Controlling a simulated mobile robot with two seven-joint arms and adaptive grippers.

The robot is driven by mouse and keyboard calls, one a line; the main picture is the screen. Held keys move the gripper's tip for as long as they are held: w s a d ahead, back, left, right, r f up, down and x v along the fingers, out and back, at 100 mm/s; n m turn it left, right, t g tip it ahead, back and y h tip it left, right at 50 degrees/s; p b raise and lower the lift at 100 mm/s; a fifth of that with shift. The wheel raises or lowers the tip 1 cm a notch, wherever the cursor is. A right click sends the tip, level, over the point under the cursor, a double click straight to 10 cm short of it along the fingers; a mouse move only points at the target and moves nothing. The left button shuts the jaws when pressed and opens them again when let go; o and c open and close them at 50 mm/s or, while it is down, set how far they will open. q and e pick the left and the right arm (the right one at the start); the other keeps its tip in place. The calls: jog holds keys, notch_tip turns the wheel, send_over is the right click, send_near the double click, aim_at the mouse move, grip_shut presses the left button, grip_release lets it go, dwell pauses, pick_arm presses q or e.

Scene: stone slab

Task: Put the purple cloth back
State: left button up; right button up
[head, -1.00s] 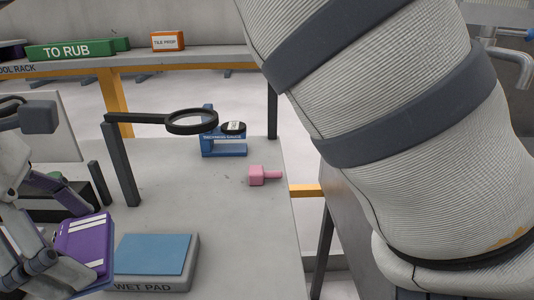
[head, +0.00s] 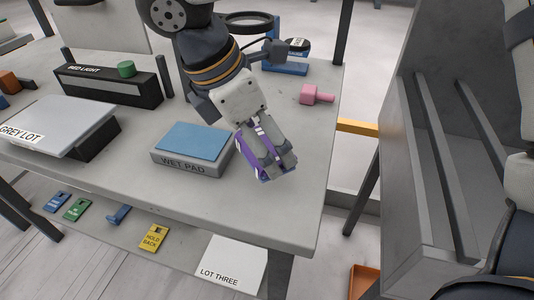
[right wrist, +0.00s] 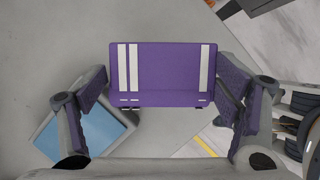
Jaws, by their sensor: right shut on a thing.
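The purple cloth (right wrist: 170,70) is a folded purple block with white stripes. In the right wrist view it lies between the two fingers of my right gripper (right wrist: 168,105). In the head view the cloth (head: 243,158) is partly hidden by the fingers of my right gripper (head: 272,165), which point down, shut on it. They are over the front right of the grey table, just right of the wet pad (head: 187,165), a grey base with a blue top. I cannot tell whether the cloth touches the table. My left gripper is not in view.
A pink piece (head: 316,95) and a blue gauge stand (head: 287,68) are behind, near a black ring lens (head: 250,18). A "GREY LOT" tray (head: 60,125) is at left, before a black light box (head: 110,88). Tags and a "LOT THREE" sheet (head: 232,265) lie lower down.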

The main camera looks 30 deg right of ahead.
jog(key=x, duration=0.4)
jog(key=shift+a+f+b, duration=0.1)
jog(key=shift+f+b, duration=0.25)
jog(key=shift+f, duration=0.15)
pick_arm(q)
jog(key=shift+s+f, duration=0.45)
pick_arm(e)
jog(key=shift+r, duration=0.15)
jog(key=o, duration=1)
jog(key=shift+o, duration=0.2)
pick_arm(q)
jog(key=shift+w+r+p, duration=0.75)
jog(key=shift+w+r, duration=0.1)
pick_arm(e)
jog(key=v, duration=1.2)
